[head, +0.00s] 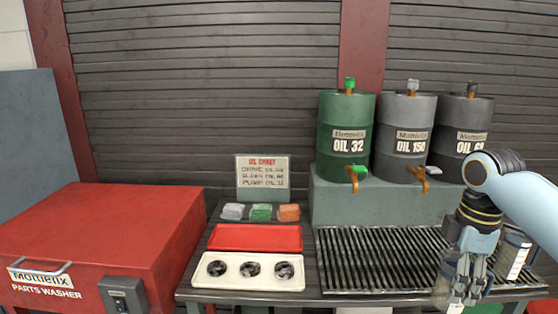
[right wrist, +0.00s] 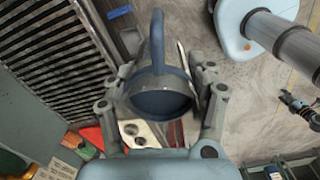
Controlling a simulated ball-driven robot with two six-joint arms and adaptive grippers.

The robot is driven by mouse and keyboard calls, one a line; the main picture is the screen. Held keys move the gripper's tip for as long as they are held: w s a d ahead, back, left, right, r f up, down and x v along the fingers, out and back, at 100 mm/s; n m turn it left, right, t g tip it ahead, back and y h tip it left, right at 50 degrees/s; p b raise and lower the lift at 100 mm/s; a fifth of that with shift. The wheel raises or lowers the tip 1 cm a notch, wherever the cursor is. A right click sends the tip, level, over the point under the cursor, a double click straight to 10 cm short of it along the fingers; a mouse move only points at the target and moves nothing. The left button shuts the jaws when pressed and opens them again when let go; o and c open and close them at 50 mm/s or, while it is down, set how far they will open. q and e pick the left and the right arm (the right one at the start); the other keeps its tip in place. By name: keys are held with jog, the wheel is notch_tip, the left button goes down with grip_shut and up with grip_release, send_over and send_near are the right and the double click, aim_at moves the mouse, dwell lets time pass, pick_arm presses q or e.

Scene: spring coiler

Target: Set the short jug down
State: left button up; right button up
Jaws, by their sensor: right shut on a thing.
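My right gripper (head: 462,288) is at the front right corner of the bench in the head view. In the right wrist view its fingers are shut on a grey jug (right wrist: 158,84) with a dark blue rim and handle. The jug's open mouth faces the wrist camera. In the head view the gripper hides most of it, and contact beneath it cannot be told. A second jug (head: 513,255), grey with a white strip, stands just right of the gripper. My left gripper (right wrist: 302,108) seems to show small at the right wrist view's edge, jaws unclear.
A slatted drain grate (head: 375,260) lies clear left of the gripper. Behind it are green (head: 345,112) and grey (head: 402,112) oil drums with taps. A white tray with three dark parts (head: 248,285), a red tray (head: 255,238) and a red parts washer (head: 110,225) are further left.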

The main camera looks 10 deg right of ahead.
notch_tip(320, 180, down, 5)
jog(key=b, duration=0.4)
jog(key=shift+w+r, duration=0.1)
jog(key=shift+r, duration=0.05)
notch_tip(320, 180, down, 9)
jog(key=b, duration=0.9)
jog(key=shift+f, duration=0.2)
